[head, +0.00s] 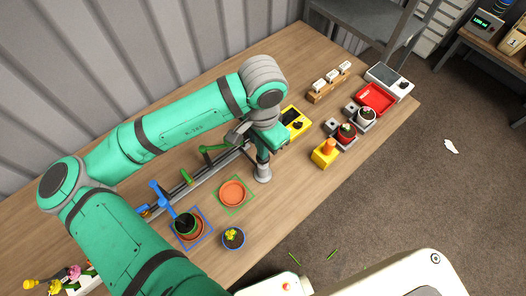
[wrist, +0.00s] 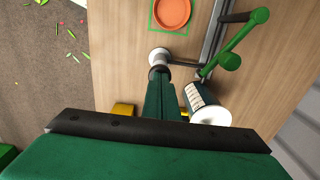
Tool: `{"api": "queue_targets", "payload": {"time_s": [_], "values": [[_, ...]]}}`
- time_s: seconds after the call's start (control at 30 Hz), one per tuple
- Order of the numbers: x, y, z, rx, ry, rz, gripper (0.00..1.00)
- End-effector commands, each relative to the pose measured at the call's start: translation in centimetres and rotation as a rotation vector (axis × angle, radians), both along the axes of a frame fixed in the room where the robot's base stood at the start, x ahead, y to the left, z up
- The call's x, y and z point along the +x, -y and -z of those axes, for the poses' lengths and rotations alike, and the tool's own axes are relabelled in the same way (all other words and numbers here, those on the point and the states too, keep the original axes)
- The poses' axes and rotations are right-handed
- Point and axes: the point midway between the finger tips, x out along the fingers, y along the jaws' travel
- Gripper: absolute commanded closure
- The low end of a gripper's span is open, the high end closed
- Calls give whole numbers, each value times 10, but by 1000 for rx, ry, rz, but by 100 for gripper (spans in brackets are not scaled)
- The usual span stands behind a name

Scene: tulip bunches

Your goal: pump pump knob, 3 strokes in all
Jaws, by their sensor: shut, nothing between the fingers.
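A grey, round-bodied post (head: 263,174), which looks like the pump, stands on the wooden table near the middle. In the wrist view its pale round part (wrist: 159,54) shows just beyond my fingertips. My gripper (head: 262,153) is shut and empty, pointing down right over the post. In the wrist view its dark fingertips (wrist: 158,73) overlap the post. The fingers hide the pump knob, so I cannot tell whether they touch it or how far down it is.
An orange saucer (head: 232,193) lies in a green square beside the post. A yellow block with an orange top (head: 325,152) and a yellow device (head: 294,122) stand to the right. A dark green cylinder (wrist: 202,97) is close beside my fingers.

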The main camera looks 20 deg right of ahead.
Motion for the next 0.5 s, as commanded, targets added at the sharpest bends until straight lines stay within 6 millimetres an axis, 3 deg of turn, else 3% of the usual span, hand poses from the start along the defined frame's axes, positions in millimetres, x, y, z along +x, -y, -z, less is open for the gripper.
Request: {"api": "queue_targets", "payload": {"time_s": [0.5], "values": [[0, 1, -36, -1, 0, 1, 100]]}}
